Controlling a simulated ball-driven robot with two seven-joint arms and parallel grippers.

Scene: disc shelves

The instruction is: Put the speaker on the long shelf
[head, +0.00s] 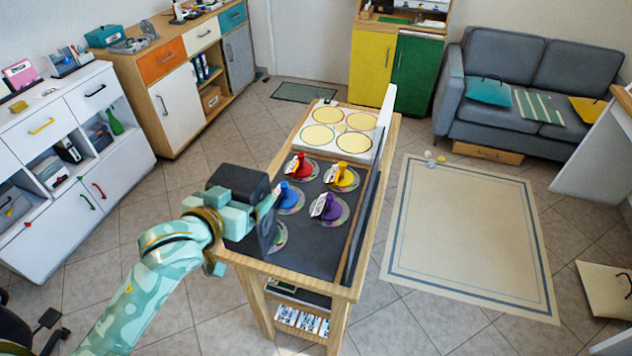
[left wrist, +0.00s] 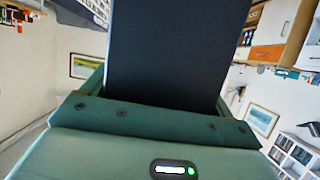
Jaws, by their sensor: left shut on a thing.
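My left gripper (head: 232,212) is shut on a dark, boxy thing (head: 262,238) that looks like the speaker, held at the left edge of the narrow wooden table. The gripper and arm hide part of it. In the left wrist view the speaker (left wrist: 175,55) is a large, plain black panel in the grip, filling the middle. I cannot tell from the head view whether it touches the table. I cannot tell which surface is the long shelf. My right gripper is not in view.
The wooden table (head: 347,293) bears coloured pegs on discs, such as the red one (head: 299,165), and a cream board (head: 309,149) with ringed circles. Cabinets (head: 88,262) stand left, a sofa (head: 514,52) back right. The rug (head: 470,240) is mostly clear.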

